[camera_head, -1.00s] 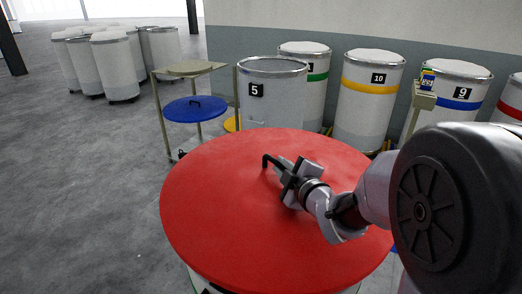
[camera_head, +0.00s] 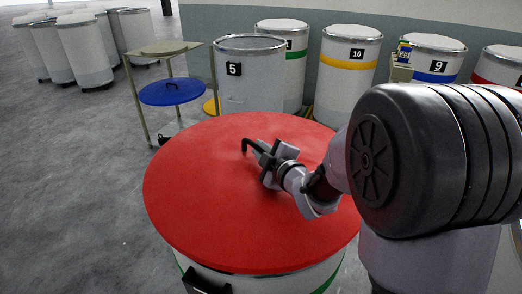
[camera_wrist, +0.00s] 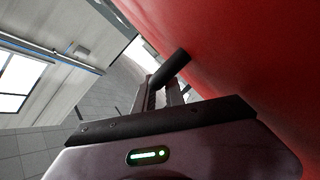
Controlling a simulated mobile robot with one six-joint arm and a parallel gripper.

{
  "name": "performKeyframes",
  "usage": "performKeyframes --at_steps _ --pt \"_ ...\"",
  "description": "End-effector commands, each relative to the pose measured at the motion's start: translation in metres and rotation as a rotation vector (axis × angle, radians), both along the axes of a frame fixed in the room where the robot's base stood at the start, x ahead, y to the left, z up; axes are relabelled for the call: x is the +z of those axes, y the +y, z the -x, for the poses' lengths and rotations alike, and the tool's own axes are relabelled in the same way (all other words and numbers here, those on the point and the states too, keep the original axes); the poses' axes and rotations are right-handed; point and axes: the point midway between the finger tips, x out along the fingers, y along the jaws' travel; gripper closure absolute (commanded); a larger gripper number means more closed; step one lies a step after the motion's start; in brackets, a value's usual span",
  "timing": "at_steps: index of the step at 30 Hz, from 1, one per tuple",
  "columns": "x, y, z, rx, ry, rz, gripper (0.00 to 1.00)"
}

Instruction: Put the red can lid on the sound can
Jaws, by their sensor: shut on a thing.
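The red can lid (camera_head: 215,205) is a large flat disc with a black bent handle (camera_head: 247,145). My gripper (camera_head: 265,155) is shut on this handle at the lid's far middle. The wrist view shows the handle (camera_wrist: 172,68) between the jaws and the red lid (camera_wrist: 255,45) close beside them. Directly below the lid is a white can (camera_head: 250,286) with a green band and a dark plate. The lid hides its top, and I cannot tell whether the lid rests on the rim or hangs just above it.
Behind the lid stand white can 5 (camera_head: 250,95) with a metal rim, can 10 (camera_head: 345,90), can 9 (camera_head: 432,62) and a green-banded can (camera_head: 290,35). A blue lid (camera_head: 172,92) lies on a stand's lower shelf at left. Grey cans (camera_head: 85,45) stand far left. The left floor is clear.

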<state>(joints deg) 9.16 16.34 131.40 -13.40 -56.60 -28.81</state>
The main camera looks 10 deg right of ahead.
Motion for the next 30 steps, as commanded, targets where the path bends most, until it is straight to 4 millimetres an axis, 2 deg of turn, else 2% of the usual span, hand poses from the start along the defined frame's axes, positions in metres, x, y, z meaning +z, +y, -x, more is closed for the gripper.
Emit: performKeyframes --at_steps 8,9,12,20,25,30 --pt "-0.003 0.0 0.0 0.001 -0.003 0.0 1.0" --pt "-0.003 0.0 0.0 0.0 0.0 0.0 0.8" --pt "-0.003 0.0 0.0 0.001 -0.002 0.001 0.64" --pt "-0.001 0.0 0.0 0.001 -0.002 0.001 0.64" --pt "0.018 -0.001 0.002 0.001 -0.002 0.002 0.64" --pt "0.02 -0.01 0.041 -0.001 -0.002 0.002 0.64"
